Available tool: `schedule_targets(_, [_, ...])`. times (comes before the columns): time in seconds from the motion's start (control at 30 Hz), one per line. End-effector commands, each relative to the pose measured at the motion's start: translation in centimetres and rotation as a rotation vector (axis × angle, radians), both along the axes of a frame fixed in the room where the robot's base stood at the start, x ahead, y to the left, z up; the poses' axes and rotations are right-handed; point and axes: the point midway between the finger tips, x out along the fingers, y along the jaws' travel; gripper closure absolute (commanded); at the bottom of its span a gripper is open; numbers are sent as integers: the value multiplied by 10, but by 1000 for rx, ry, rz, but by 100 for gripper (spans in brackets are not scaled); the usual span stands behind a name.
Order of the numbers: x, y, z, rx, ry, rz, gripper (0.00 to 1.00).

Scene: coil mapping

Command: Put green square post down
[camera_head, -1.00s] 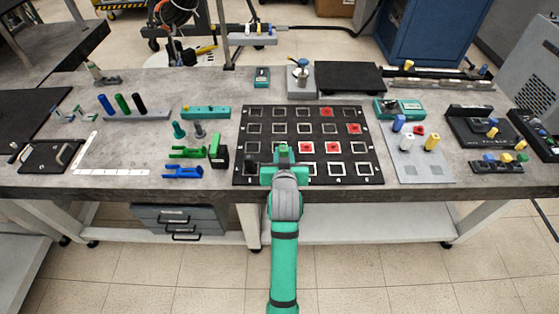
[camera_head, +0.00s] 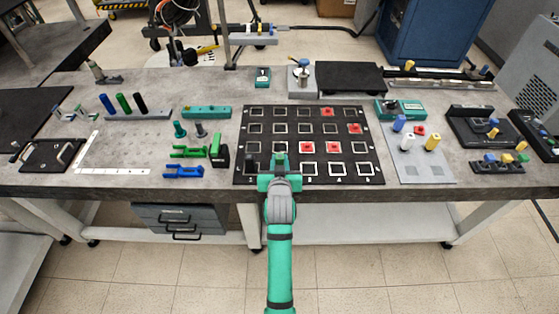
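A black board (camera_head: 311,135) with rows of pale square outlines lies in the middle of the bench. My gripper (camera_head: 280,167) is over the board's front row, left of its middle. It appears shut on the green square post (camera_head: 281,157), whose top shows between the fingers. My gripper hides the post's lower end, so I cannot tell whether it touches the board.
Several red squares mark cells, such as one (camera_head: 307,147) right of my gripper. Left of the board are a green and black block (camera_head: 219,150) and blue and green brackets (camera_head: 184,171). A grey plate (camera_head: 420,165) with coloured pegs is to the right.

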Motion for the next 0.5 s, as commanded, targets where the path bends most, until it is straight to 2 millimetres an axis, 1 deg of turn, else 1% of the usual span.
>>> schedule_targets(0.03, [0,-1,0,0,1,-1,69])
schedule_targets(0.07, [0,-1,0,1,0,-1,62])
schedule_targets(0.1, [0,-1,0,0,0,-2,60])
schedule_targets(0.33, [0,-1,0,0,0,-2,60])
schedule_targets(0.43, [0,-2,3,0,-1,-2,60])
schedule_targets(0.5, [-5,-2,5,0,0,-2,60])
